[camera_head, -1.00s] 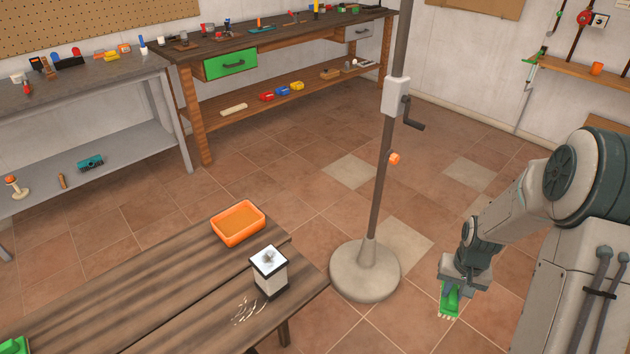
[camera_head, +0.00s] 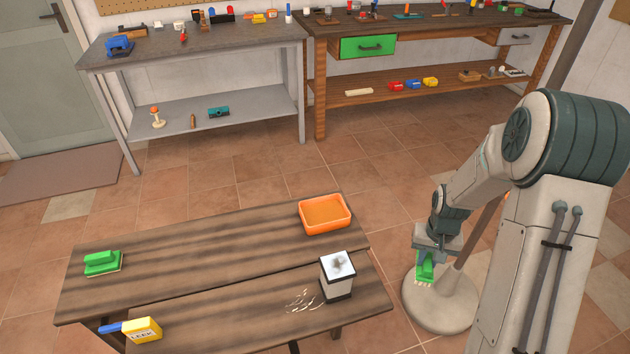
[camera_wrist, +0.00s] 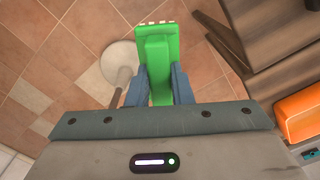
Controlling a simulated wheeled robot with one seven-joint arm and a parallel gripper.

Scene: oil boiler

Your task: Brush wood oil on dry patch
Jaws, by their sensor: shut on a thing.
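My gripper (camera_head: 433,248) is shut on a green brush (camera_head: 424,267) with pale bristle tufts pointing down. In the wrist view the brush (camera_wrist: 156,50) sits between the two fingers, bristles at the far end. It hangs in the air beyond the right end of the dark wooden table (camera_head: 205,248). A pale, streaky dry patch (camera_head: 303,300) marks the tabletop near its right end. An orange tray (camera_head: 325,228) with amber-brown contents, possibly the oil, stands behind the patch.
A white and black box (camera_head: 337,277) stands right beside the patch. A green block (camera_head: 103,262) and a yellow item with a blue handle (camera_head: 142,329) lie at the table's left. A round stand base (camera_head: 440,305) is below my gripper. Workbenches (camera_head: 190,45) line the wall.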

